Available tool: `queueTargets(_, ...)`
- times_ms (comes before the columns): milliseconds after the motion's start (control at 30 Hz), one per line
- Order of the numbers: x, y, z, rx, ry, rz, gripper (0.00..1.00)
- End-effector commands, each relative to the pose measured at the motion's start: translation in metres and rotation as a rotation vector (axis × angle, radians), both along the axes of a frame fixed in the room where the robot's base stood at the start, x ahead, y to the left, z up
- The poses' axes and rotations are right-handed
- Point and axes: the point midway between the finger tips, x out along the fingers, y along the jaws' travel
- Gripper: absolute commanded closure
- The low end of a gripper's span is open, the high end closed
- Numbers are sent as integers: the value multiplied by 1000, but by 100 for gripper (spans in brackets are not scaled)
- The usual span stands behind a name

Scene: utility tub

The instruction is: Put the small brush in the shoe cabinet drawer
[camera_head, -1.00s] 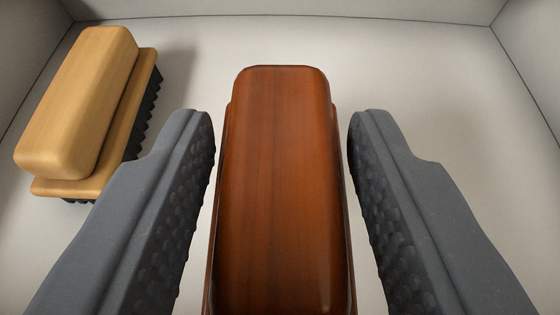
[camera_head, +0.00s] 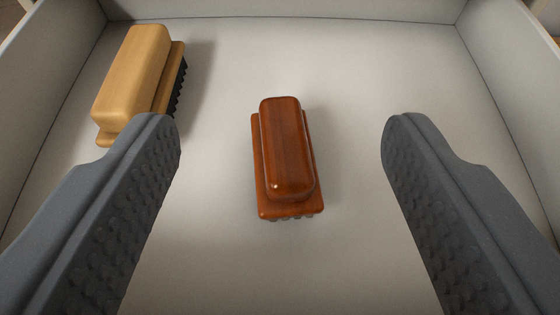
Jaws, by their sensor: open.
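A small red-brown wooden brush (camera_head: 286,150) lies bristles down on the light floor of a drawer-like box (camera_head: 290,265), near its middle. My gripper (camera_head: 280,135) is open and empty above the box. Its two grey fingers are wide apart, one on each side of the brush in the picture, and neither touches it. A larger light-wood brush (camera_head: 133,75) with dark bristles lies at the far left of the box, partly behind my left finger in the picture.
Pale walls (camera_head: 290,9) enclose the box at the back, left and right. The floor to the right of the red-brown brush is clear.

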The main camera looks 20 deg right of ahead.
Motion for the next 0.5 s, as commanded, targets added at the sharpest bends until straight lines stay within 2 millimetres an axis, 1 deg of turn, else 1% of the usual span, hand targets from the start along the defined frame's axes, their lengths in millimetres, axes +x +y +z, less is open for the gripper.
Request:
queueTargets(33,-9,4,6,1,1,3,39)
queueTargets(100,-21,7,10,1,3,2,39)
queueTargets(200,-33,12,16,1,1,2,39)
queueTargets(333,-45,15,20,0,0,2,39)
queueTargets(500,-52,16,23,0,0,0,39)
